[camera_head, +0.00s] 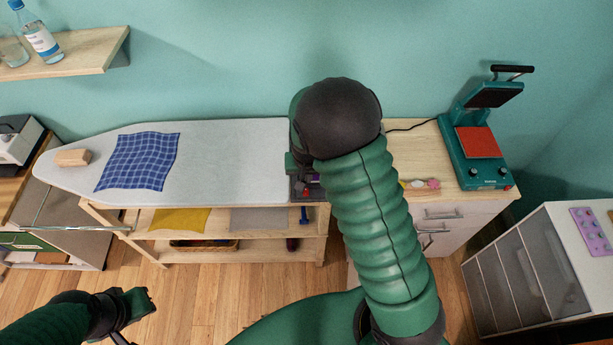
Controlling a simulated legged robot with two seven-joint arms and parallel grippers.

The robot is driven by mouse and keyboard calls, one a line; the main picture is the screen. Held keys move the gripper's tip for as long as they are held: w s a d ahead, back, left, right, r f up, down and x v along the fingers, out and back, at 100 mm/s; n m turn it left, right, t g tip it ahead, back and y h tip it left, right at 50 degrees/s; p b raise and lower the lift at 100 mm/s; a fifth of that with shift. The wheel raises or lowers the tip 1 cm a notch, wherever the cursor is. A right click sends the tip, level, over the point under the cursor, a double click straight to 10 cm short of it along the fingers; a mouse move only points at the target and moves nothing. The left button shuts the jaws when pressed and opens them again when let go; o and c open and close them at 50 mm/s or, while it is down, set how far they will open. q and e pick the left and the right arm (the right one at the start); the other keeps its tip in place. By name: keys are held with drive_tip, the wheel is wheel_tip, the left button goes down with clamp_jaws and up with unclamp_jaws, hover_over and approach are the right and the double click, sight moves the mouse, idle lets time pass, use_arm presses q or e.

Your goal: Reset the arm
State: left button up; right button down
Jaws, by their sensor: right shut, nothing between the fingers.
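My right arm rises from the lower right in a green ribbed sleeve to a dark rounded joint in the middle of the view. My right gripper (294,164) shows only in part beside that joint, near the right end of the ironing board (235,160). It is shut and holds nothing; its fingertips are mostly hidden. My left gripper (132,312) is at the lower left, above the wooden floor and away from the furniture. I cannot tell whether its fingers are apart.
A blue checked cloth (139,162) and a wooden block (73,157) lie on the board. A green heat press (478,145) stands open on the right cabinet. Shelves below the board hold yellow cloth (180,220) and grey cloth (258,219). A drawer unit (520,270) stands lower right.

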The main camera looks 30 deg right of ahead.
drive_tip(key=shift+a, duration=0.15)
drive_tip(key=s+a+n+y+b, duration=0.1)
drive_tip(key=s+a+n+b, duration=0.5)
drive_tip(key=s+a, duration=0.4)
drive_tip(key=s+b, duration=0.1)
drive_tip(key=s, duration=0.2)
drive_tip(key=shift+s+r+b, duration=0.3)
drive_tip(key=shift+s+r, duration=0.1)
drive_tip(key=shift+s+a, duration=0.1)
drive_tip(key=shift+s, duration=0.05)
idle(0.4)
